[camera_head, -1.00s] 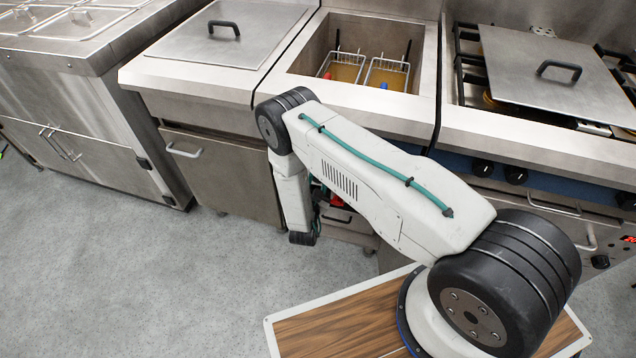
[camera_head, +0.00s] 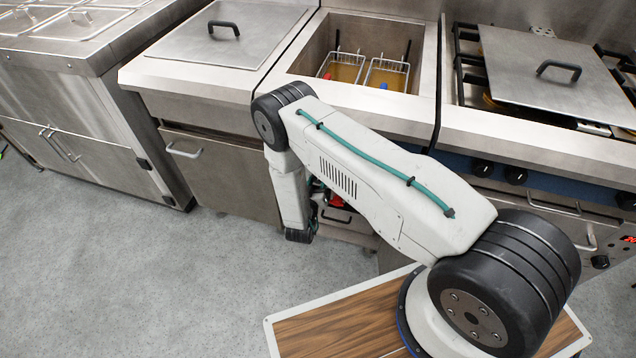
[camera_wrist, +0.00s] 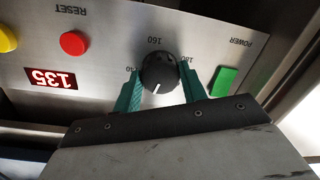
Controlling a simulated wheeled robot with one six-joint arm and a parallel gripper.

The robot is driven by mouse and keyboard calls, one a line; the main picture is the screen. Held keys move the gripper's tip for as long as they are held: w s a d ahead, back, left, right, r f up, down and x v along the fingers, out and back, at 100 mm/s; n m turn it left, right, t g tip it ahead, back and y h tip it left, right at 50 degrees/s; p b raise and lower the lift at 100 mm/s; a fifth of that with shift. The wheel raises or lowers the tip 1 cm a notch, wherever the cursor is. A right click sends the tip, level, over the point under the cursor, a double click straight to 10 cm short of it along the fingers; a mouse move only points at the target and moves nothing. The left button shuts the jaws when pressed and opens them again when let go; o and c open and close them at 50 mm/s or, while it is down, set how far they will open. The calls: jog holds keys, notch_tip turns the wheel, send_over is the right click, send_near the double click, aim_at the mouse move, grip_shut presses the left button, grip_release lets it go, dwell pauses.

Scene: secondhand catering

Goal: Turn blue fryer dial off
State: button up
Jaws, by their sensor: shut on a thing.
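In the wrist view, a round black dial (camera_wrist: 160,71) sits on a steel control panel. Its short white pointer line points down and slightly left in the picture. Numbers around it include 160 above. No blue shows on the dial. My gripper (camera_wrist: 160,82) has its two teal fingers shut on the dial from left and right. In the head view, the fryer (camera_head: 345,100) has two wire baskets in its well, with a red and a blue mark at the baskets. My arm hides the dial and most of my gripper there.
On the panel, a green POWER button (camera_wrist: 223,81) is close right of the fingers. A red RESET button (camera_wrist: 74,43), a yellow button (camera_wrist: 6,40) and a red display (camera_wrist: 51,78) reading 135 are left. A lidded hob (camera_head: 555,75) stands right of the fryer; grey floor is clear at left.

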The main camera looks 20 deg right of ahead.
jog(key=shift+s+f+n, duration=0.15)
jog(key=shift+s+n, duration=0.05)
jog(key=shift+n, duration=1)
jog(key=shift+d, duration=0.1)
jog(key=shift+n, duration=0.3)
jog(key=o, duration=1)
jog(key=shift+c, duration=0.2)
jog(key=shift+w, duration=0.1)
jog(key=shift+s+a, duration=0.2)
jog(key=shift+a, duration=0.1)
jog(key=v, duration=0.7)
